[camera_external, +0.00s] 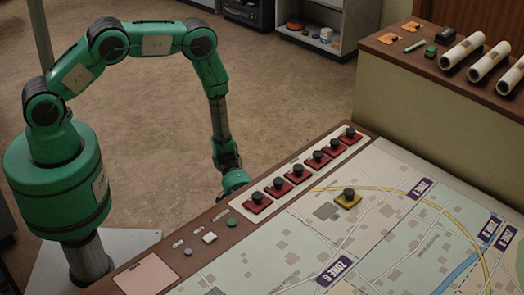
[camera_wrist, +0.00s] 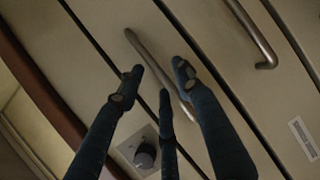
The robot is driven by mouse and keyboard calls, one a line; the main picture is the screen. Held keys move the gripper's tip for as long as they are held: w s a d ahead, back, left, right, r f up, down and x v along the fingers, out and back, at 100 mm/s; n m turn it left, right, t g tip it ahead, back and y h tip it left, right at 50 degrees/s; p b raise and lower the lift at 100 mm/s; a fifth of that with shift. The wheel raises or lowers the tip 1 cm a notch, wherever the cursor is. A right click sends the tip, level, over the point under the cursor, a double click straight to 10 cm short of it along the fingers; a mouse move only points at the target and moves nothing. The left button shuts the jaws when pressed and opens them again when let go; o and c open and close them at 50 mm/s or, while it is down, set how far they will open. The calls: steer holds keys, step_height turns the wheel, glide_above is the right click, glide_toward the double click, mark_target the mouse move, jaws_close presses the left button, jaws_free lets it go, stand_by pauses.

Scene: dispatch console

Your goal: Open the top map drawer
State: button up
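In the wrist view, the top map drawer (camera_wrist: 103,18) is a cream front, the first one with a bar handle below the brown wooden edge. Its metal handle (camera_wrist: 146,55) runs diagonally between the dark fingers of my gripper (camera_wrist: 158,75). The fingers are spread apart on either side of the handle; contact with it cannot be made out. The drawer front looks closed, with narrow dark gaps along its edges. In the external view, my gripper (camera_external: 235,181) is low beside the console's near edge, and the drawer fronts are hidden.
In the wrist view, another drawer handle (camera_wrist: 262,45) lies at upper right, and a dark knob (camera_wrist: 145,155) sits on a grey plate below. In the external view, the map console (camera_external: 270,240) carries red switches (camera_external: 297,174). A cabinet (camera_external: 430,110) stands at right. Floor beside my arm is clear.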

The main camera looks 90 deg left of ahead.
steer(key=shift+w+d, duration=0.1)
steer(key=shift+d, duration=0.1)
jaws_close()
stand_by(0.3)
steer(key=s+a+b, duration=0.3)
steer(key=s+a, duration=1.9)
steer(key=shift+s+a, duration=0.3)
steer(key=shift+a, duration=0.05)
jaws_free()
